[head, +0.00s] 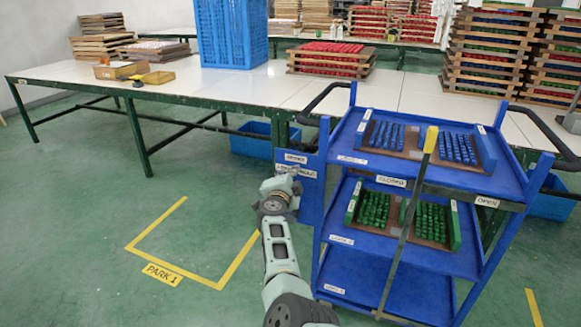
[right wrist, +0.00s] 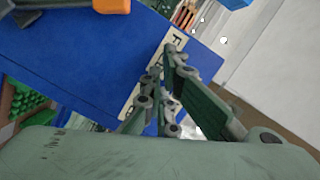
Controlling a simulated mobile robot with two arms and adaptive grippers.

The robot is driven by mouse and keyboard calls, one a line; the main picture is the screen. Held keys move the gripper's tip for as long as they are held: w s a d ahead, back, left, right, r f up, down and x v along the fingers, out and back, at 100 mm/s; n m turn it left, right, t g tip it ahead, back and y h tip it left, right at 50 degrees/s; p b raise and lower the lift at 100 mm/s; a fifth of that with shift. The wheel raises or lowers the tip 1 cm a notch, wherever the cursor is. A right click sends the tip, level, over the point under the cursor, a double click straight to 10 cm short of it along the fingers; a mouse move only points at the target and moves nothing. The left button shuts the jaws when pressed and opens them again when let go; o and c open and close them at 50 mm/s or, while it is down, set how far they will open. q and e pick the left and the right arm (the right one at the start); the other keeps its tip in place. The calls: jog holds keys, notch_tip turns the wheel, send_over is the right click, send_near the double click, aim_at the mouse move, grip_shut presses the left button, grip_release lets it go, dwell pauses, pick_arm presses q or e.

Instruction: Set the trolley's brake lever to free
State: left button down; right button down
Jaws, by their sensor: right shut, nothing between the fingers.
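The blue trolley (head: 400,245) stands right of centre in the head view. Its brake panel (head: 312,195) is at the trolley's left side, with white brake labels (head: 296,172) near its top. My right gripper (head: 285,182) is in front of this panel, its fingertips hard to make out there. In the right wrist view my right gripper (right wrist: 163,62) is shut and empty, close to a white label strip (right wrist: 172,38) on the blue surface. A dark bar with an orange end (right wrist: 112,5) shows at the top edge; I cannot tell whether it is the brake lever. My left gripper is not in view.
A long white-topped table (head: 90,75) with a blue crate (head: 232,35) stands behind the trolley. An upright bar with a yellow tip (head: 430,140) crosses the trolley's front. The green floor around the yellow PARK 1 marking (head: 160,273) is clear.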

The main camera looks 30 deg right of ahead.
jog(key=shift+r, duration=2.05)
